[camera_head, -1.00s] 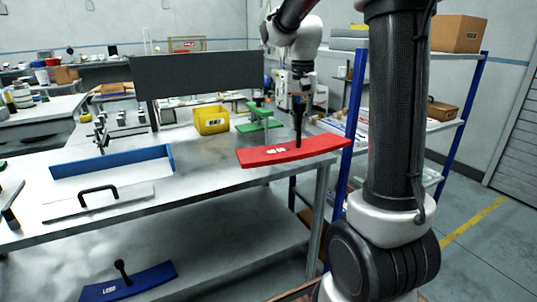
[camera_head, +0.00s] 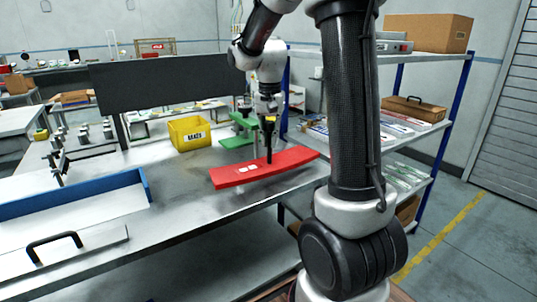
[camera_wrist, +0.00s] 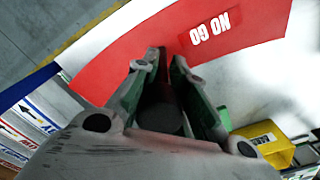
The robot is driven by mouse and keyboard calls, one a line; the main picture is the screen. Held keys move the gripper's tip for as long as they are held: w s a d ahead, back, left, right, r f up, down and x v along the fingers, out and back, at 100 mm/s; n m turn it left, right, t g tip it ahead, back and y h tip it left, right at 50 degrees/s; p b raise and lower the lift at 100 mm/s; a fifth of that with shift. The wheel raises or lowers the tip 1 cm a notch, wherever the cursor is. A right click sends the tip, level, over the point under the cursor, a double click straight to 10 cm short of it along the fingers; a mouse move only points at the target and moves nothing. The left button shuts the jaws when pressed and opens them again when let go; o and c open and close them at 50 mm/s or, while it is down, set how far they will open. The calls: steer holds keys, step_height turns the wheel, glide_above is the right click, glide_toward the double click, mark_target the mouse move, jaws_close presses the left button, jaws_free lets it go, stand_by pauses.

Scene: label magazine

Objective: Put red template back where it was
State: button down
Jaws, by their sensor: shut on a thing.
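The red template (camera_head: 232,177) is a long, slightly curved plate with a white label and a dark upright handle. It is at the right end of the metal workbench (camera_head: 190,208); I cannot tell whether it touches the top or hangs just above. My gripper (camera_head: 268,122) is above it, shut on the handle. In the wrist view the template (camera_wrist: 258,22) lies beyond my fingers (camera_wrist: 166,62), with white "NO GO" lettering. The fingers hide part of the handle. A green template-like piece (camera_head: 238,141) stands behind it.
A yellow labelled bin (camera_head: 188,134) stands left of the green piece. A blue-edged tray (camera_head: 75,195) and a plate with a black handle (camera_head: 55,243) are at left. A dark panel (camera_head: 165,82) rises behind. A blue-post shelf (camera_head: 440,60) is at right. The bench middle is bare.

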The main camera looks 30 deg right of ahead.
mark_target(270, 122)
step_height(270, 122, down, 4)
steer(key=shift+f, duration=0.15)
steer(key=c, duration=1.4)
jaws_free()
step_height(270, 122, up, 11)
steer(key=shift+s+a+r, duration=0.1)
steer(key=shift+s, duration=0.05)
steer(key=shift+s+r, duration=0.1)
steer(key=shift+r, duration=0.25)
steer(key=s+a+n+t, duration=0.1)
steer(key=s+n, duration=0.2)
steer(key=s, duration=0.4)
steer(key=s+a+n+t, duration=0.1)
steer(key=s+a+n, duration=0.1)
steer(key=s, duration=0.6)
steer(key=s+a+f+n+t, duration=0.1)
steer(key=s+a+n+t, duration=0.1)
steer(key=s, duration=0.5)
steer(key=shift+s+n, duration=0.3)
steer(key=shift+n, duration=0.5)
steer(key=shift+r, duration=0.1)
